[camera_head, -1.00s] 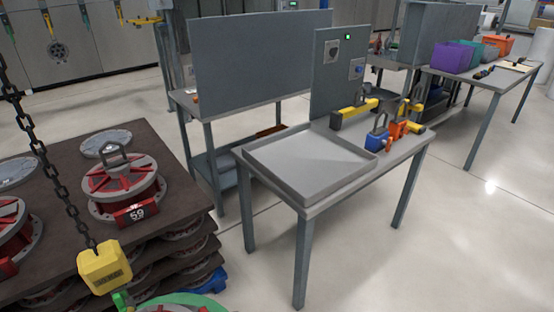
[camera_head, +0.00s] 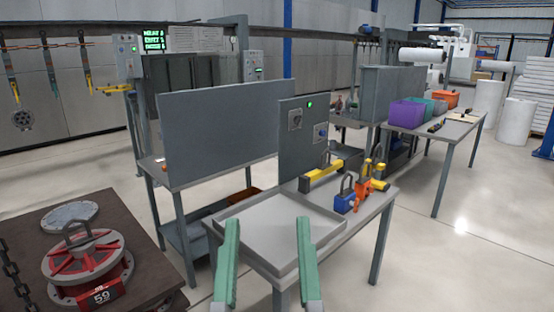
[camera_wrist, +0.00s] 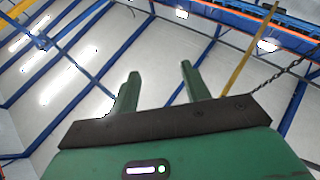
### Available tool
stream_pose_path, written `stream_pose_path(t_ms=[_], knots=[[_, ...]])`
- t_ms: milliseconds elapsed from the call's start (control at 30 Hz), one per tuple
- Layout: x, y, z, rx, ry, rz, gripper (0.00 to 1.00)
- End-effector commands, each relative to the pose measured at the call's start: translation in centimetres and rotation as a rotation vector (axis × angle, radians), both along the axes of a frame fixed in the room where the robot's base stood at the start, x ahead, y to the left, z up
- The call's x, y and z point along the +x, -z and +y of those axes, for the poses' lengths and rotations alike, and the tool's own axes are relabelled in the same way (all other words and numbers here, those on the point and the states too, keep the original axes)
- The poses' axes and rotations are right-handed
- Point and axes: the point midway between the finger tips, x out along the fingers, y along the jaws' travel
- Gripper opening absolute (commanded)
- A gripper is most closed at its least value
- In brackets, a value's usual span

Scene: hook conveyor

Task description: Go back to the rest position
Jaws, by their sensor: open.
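My gripper (camera_head: 268,262) shows at the bottom middle of the head view, its two green fingers apart with nothing between them. From this view the fingers overlap the empty grey tray on the metal table; the distance between them cannot be told. In the wrist view my gripper (camera_wrist: 158,90) also stands open and empty, its fingers pointing up toward the ceiling beams.
The grey tray (camera_head: 262,222) sits near yellow, blue and orange lifting tools (camera_head: 342,203). A red round part marked 59 (camera_head: 88,270) lies on the dark stack at left, near a hanging chain (camera_head: 14,272). Purple bin (camera_head: 406,113) stands behind right.

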Motion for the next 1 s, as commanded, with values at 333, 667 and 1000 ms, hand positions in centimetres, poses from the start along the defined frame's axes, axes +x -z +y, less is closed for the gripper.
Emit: stream_pose_path(t_ms=[333, 667, 1000], knots=[[-3.8, -21.4, -0.8, 0.051, -0.011, -0.104, 0.47], [-3.7, -37.3, -0.6, 0.053, -0.022, -0.099, 0.47], [-3.7, -41.1, -0.5, 0.055, -0.026, -0.098, 0.47]])
